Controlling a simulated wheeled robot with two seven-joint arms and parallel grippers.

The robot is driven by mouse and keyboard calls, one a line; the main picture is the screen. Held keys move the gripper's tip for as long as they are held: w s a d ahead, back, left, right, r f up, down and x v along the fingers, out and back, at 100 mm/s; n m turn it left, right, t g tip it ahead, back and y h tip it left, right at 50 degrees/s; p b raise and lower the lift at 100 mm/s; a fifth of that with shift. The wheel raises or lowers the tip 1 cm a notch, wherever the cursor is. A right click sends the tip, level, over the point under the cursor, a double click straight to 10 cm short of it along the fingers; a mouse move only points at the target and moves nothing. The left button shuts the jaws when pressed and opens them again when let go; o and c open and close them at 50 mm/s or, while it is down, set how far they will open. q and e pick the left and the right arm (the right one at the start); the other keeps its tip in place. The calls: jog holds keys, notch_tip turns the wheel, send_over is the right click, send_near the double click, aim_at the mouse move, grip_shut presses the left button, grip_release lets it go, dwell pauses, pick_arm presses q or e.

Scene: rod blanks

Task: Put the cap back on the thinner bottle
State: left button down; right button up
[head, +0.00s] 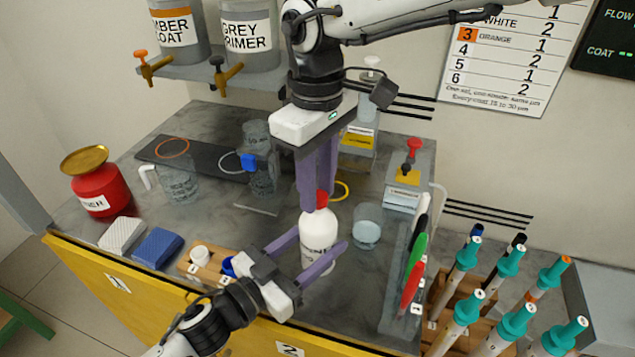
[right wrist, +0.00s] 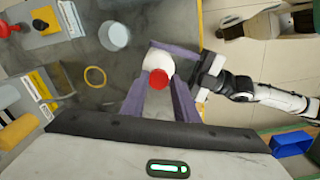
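The white bottle (head: 317,238) stands upright near the front of the table, and its top also shows in the right wrist view (right wrist: 160,60). My left gripper (head: 318,244) has its purple fingers around the bottle's body, apparently shut on it. The red cap (head: 321,199) is at the bottle's top, in line with the neck. My right gripper (head: 318,200) points down from above with its fingertips on either side of the cap, which shows between them in the right wrist view (right wrist: 159,79). Whether the cap is seated or just above the neck is hidden.
A glass beaker (head: 367,226) stands close right of the bottle. A rack with coloured pens (head: 413,270) is farther right. A wooden block with small caps (head: 205,262), sponges (head: 157,248) and a red can (head: 98,185) are left. A yellow ring (head: 342,190) lies behind.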

pick_arm(q)
jog(key=shift+w, duration=0.2)
pick_arm(e)
jog(key=o, duration=0.4)
jog(key=shift+s+a+f, duration=0.1)
jog(key=shift+s+f, duration=0.2)
jog(key=shift+s, duration=0.05)
jog(key=shift+o, duration=0.2)
jog(key=shift+w+r, duration=0.1)
jog(key=shift+r, duration=0.1)
pick_arm(q)
jog(key=shift+s, duration=0.1)
jog(key=c, duration=0.7)
grip_release()
pick_arm(e)
notch_tip(320, 180, up, 12)
jog(key=shift+w+f, duration=0.15)
pick_arm(q)
jog(key=v, duration=0.9)
jog(key=shift+s+a+b, duration=0.1)
jog(key=shift+b, duration=0.3)
jog(key=shift+s+a, duration=0.35)
jog(key=shift+a, duration=0.05)
pick_arm(e)
jog(key=shift+f, duration=0.4)
